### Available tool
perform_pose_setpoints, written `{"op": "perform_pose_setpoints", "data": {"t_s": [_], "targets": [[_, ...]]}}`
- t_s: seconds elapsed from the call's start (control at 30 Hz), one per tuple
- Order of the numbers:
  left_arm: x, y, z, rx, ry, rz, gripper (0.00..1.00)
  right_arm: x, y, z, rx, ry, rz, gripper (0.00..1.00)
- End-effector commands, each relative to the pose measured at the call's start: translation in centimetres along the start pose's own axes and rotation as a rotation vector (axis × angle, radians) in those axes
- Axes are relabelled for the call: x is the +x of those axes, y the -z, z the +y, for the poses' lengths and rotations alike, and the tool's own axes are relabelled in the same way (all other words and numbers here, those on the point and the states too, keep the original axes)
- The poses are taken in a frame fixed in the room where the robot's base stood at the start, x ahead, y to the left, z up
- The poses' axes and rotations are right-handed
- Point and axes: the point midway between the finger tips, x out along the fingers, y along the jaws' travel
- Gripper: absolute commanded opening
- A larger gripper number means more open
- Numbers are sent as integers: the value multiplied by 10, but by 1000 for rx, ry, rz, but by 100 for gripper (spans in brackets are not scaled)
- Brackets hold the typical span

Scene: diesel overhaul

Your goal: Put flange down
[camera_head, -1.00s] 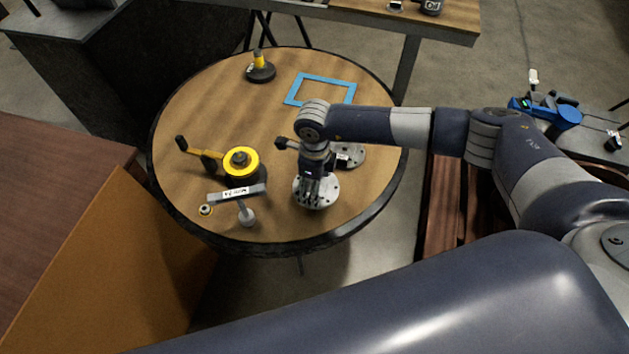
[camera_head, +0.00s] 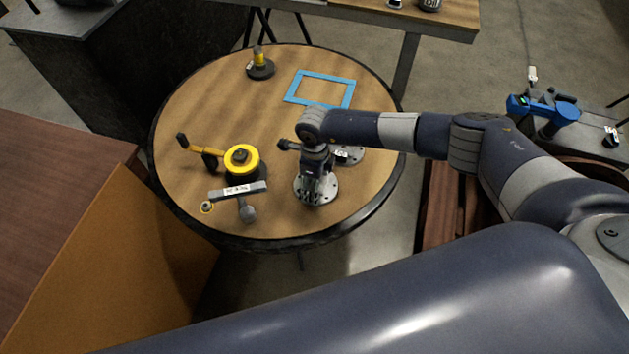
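A grey round flange with bolt holes around its rim (camera_head: 329,191) is at the front right part of the round wooden table. My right gripper (camera_head: 313,198) points down over the flange's middle, with its fingers at the flange and hiding its centre. The fingers look close together, but I cannot tell whether they grip it. I cannot tell whether the flange rests fully on the wood. A second grey disc-shaped part (camera_head: 353,156) lies just behind, partly hidden by my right arm. My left gripper is not in view.
The round table (camera_head: 190,120) also holds a blue rectangular frame (camera_head: 297,88), a black and yellow part (camera_head: 260,66), a yellow-topped device with a crank (camera_head: 241,158) and a grey labelled tool (camera_head: 238,191). Bare wood shows between the blue frame and the crank device.

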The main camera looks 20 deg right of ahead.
Motion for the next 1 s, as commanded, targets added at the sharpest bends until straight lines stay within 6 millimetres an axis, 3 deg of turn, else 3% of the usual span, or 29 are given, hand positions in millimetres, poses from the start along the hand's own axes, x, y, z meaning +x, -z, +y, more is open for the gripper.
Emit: {"op": "perform_pose_setpoints", "data": {"t_s": [0.03, 0.1, 0.63, 0.77, 1.0], "targets": [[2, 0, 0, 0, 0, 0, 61, 1, 0, 0, 0, 0, 0, 74], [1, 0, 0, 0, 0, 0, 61, 1, 0, 0, 0, 0, 0, 90], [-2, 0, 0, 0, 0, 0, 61, -6, 0, 0, 0, 1, -1, 90], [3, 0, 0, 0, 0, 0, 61, -23, -1, -1, -1, 3, -4, 90], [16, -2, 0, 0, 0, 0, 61, -74, -1, -1, -1, 3, -4, 90]]}}
